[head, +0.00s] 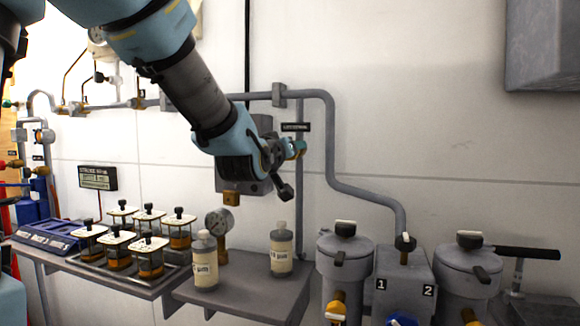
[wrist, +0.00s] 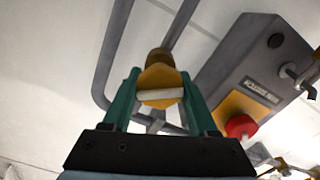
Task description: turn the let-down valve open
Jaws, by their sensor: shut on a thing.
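The let-down valve shows in the wrist view as a yellow body (wrist: 158,74) with a pale bar handle (wrist: 161,95) across its front. My gripper (wrist: 160,88) has its two teal fingers on either side of the valve and is shut on its handle. In the head view my gripper (head: 297,149) is at the wall, just below a small black label (head: 296,127) beside a vertical grey pipe. The valve itself is hidden behind my gripper in the head view. The handle lies roughly level across the wrist picture.
A grey box (wrist: 262,65) with a yellow plate and red knob (wrist: 240,126) is close to the right in the wrist view. Grey canisters (head: 345,265) stand at right.

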